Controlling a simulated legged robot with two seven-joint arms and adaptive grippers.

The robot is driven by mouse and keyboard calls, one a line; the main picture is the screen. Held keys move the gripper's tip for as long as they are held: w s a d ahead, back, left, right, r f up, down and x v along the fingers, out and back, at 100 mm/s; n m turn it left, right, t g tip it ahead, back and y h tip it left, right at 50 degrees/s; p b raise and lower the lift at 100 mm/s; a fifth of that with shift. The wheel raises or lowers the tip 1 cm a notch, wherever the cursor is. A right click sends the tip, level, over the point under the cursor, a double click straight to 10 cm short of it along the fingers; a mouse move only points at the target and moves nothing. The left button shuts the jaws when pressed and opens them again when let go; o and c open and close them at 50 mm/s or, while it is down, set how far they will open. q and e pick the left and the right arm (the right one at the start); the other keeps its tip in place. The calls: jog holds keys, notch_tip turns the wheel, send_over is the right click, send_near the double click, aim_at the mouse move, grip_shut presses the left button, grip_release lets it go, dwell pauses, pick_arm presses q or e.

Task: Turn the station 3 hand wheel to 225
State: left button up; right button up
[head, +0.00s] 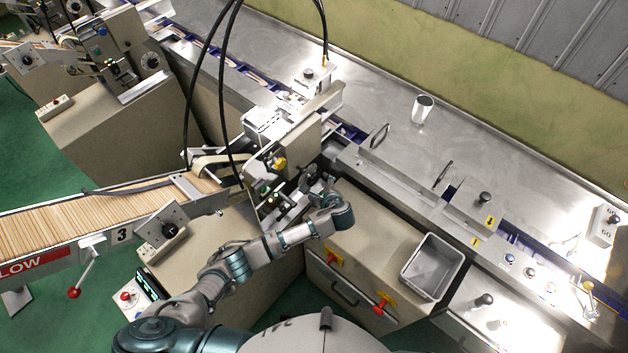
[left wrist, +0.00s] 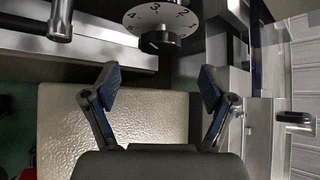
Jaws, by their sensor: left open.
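A station marked 3 (head: 122,235) stands at centre left, with a plate carrying a dark knob (head: 168,229) beside its stick conveyor. My left arm reaches across the station, and my left gripper (head: 312,182) is by the machine's front face, above the beige cabinet. In the left wrist view a pale numbered dial (left wrist: 143,14) with a black ribbed knob (left wrist: 160,40) sits ahead of the fingers, cut off by the top edge. My left gripper (left wrist: 155,88) is open and empty there, its fingertips apart from the knob. I cannot tell the wheel's exact setting. My right gripper is out of view.
Black cables hang over the machine (head: 295,150). A grey bin (head: 433,266) and red knobs (head: 383,303) are right of my arm. A red-ended lever (head: 75,292) stands at lower left. The steel table (head: 370,95) behind holds a metal cup (head: 422,108).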

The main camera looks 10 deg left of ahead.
aim_at(314, 181)
pick_arm(q)
jog(key=x, duration=0.7)
jog(key=shift+w+f+b, duration=0.1)
jog(key=shift+w+b, duration=0.1)
jog(key=shift+b, duration=0.1)
jog(key=c, duration=1.2)
